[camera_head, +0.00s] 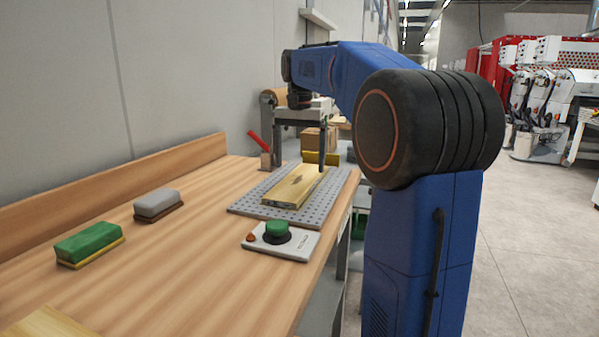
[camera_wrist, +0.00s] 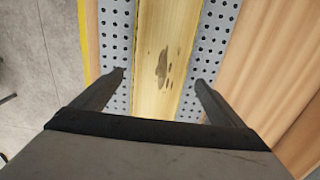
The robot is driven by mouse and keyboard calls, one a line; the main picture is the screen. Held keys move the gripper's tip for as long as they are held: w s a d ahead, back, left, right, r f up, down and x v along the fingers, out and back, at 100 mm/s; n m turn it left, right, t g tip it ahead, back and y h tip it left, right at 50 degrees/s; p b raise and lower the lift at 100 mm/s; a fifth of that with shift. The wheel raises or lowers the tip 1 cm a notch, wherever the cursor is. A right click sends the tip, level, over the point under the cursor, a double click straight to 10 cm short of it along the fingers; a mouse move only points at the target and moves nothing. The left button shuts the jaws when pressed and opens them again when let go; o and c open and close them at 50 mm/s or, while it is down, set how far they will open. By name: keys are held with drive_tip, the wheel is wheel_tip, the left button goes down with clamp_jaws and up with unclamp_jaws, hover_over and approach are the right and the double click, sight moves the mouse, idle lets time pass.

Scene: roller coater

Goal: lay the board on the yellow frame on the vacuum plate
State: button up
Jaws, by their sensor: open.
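The board (camera_head: 297,183) is a pale yellow wooden plank with a dark mark. It lies lengthwise over the grey perforated vacuum plate (camera_head: 240,206) on the bench. In the wrist view the board (camera_wrist: 166,30) runs between my fingers, with bare rows of holes in the plate (camera_wrist: 116,30) on both sides. My gripper (camera_wrist: 160,78) is open above the board, one finger to each side, with gaps between fingers and board. In the head view my gripper (camera_head: 300,166) is over the board's far end. I cannot clearly make out the yellow frame beneath the board.
A control box with a green button (camera_head: 277,229) stands before the plate. A green block (camera_head: 89,243) and a grey block (camera_head: 158,204) lie to the left. A red lever (camera_head: 258,142) and a cardboard box (camera_head: 317,138) stand behind.

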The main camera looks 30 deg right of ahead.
sight(300, 180)
wheel_tip(300, 180, up, 8)
idle(0.4)
idle(0.4)
